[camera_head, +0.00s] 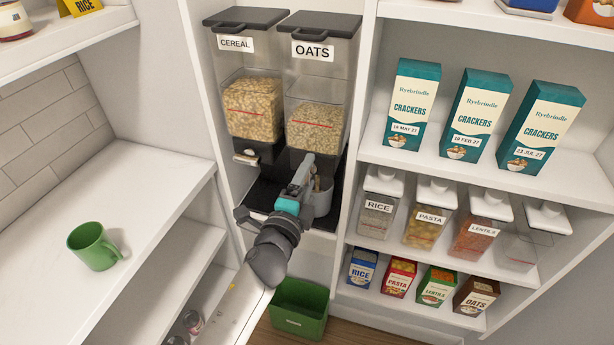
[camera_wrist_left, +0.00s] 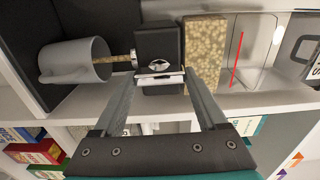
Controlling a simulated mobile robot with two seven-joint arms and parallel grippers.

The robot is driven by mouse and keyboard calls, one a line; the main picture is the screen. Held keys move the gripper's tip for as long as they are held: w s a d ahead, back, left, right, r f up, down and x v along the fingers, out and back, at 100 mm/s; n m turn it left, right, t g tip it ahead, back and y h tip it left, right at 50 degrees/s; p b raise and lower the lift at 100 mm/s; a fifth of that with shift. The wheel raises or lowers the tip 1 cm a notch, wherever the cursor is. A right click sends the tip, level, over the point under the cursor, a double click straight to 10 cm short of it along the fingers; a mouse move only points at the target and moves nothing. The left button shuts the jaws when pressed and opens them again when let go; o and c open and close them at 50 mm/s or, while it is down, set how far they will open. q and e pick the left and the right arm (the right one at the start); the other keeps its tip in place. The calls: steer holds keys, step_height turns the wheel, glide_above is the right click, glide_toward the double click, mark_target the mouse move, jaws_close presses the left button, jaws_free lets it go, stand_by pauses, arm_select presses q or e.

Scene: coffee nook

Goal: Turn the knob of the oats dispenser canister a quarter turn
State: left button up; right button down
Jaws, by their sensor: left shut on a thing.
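The oats dispenser canister (camera_head: 315,118) is clear with a dark lid and an OATS label, partly filled. My left gripper (camera_head: 308,163) is at its dark outlet block and hides the knob in the head view. In the left wrist view the fingers (camera_wrist_left: 160,77) are shut on the white knob (camera_wrist_left: 160,72), whose bar lies along the canister's length. A grey mug (camera_head: 322,197) stands under the outlet. In the left wrist view a thin stream of oats (camera_wrist_left: 124,59) runs between the outlet block and the grey mug (camera_wrist_left: 75,60). My right gripper is out of view.
The cereal canister (camera_head: 253,108) stands close on the left, its white knob (camera_head: 246,157) lying crosswise. A shelf wall rises close on the right, with cracker boxes (camera_head: 475,115) beyond. A green mug (camera_head: 93,246) stands on the left counter. A green bin (camera_head: 299,308) is below.

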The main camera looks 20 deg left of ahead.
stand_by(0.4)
arm_select(q)
steer(key=o, duration=1.3)
steer(key=shift+s, duration=0.15)
steer(key=s+b, duration=0.2)
steer(key=s, duration=1.3)
steer(key=shift+a+b, duration=0.25)
steer(key=shift+b, duration=0.05)
steer(key=shift+f, duration=0.1)
